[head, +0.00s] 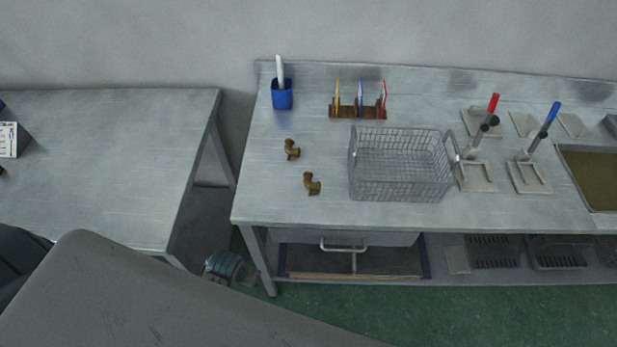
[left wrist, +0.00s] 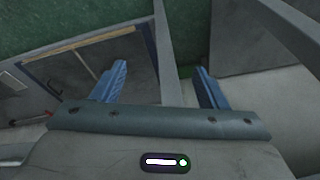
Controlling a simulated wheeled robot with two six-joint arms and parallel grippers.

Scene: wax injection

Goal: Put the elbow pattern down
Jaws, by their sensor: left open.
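Two brown elbow patterns stand on the right bench in the head view: one farther back (head: 292,149), one nearer the front (head: 312,184). Both are left of the wire basket and apart from it. My left gripper (left wrist: 160,82) is open in the left wrist view, with its two blue fingers wide apart and nothing between them. In the head view a teal part that looks like this gripper (head: 223,266) is low by the bench's front left leg, below the bench top and away from both elbows. My right gripper is not in view.
A wire basket (head: 399,170), a blue cup (head: 282,96), a wooden rack (head: 357,112) and two injector stands with red (head: 478,175) and blue (head: 530,177) handles occupy the bench. A gap separates it from the mostly bare left table (head: 110,165). Bench top around the elbows is clear.

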